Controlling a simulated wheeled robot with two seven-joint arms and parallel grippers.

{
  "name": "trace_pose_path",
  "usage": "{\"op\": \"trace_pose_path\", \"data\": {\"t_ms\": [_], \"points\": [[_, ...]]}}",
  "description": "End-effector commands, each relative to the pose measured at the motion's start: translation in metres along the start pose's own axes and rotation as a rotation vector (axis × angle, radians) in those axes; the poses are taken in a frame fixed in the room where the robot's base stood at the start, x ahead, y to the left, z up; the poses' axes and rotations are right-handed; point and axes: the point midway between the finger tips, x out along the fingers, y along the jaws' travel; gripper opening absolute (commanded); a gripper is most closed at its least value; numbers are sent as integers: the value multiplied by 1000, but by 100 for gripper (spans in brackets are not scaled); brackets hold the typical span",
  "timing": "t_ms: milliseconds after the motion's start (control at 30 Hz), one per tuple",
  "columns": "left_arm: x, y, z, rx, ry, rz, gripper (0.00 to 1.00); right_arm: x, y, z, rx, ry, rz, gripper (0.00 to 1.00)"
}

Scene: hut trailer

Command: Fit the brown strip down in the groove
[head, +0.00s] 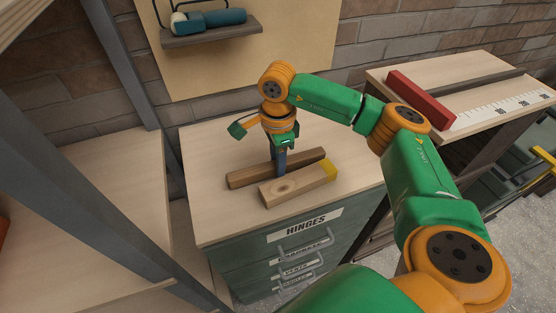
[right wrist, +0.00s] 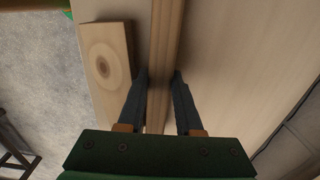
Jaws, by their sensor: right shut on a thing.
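The brown strip (head: 247,175) lies on the light wooden top of the cabinet, behind a paler wooden block. My right gripper (head: 281,168) points down over the strip's middle and is shut on it. In the right wrist view the strip (right wrist: 166,40) runs between the two dark fingers (right wrist: 160,85), one on each side. The strip appears to rest on the cabinet top. My left gripper is not in view.
The pale block (head: 290,188) with a yellow end lies close beside the strip; its knot shows in the wrist view (right wrist: 104,62). The red bar (head: 420,97) lies by the slot. A grey post (head: 120,70) stands left of the cabinet (head: 215,210). A small shelf (head: 212,34) hangs behind.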

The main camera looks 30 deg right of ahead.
Motion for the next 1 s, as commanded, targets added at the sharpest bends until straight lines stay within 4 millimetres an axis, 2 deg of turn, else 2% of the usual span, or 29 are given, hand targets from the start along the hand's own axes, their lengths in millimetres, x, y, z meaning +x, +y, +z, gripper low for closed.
{"op": "trace_pose_path", "data": {"t_ms": [33, 367, 400, 433, 667, 800, 867, 1000], "points": [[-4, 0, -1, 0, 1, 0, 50, 3, 0, -1, 0, 1, 2, 0], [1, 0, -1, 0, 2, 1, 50, 10, 0, -1, 0, 0, -1, 0], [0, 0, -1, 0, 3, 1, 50, 9, 0, -1, 0, 0, -1, 45], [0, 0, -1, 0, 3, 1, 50, 8, 0, -1, 0, 0, -1, 47], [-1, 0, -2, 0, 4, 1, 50, 8, 0, -1, 0, 0, -1, 47], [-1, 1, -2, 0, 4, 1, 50, 1, -1, -1, 0, 0, -3, 47], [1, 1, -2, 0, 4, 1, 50, -8, -1, 0, 0, -2, -5, 47], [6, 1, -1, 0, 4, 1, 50, -40, -1, 0, 1, -2, -7, 47]]}}
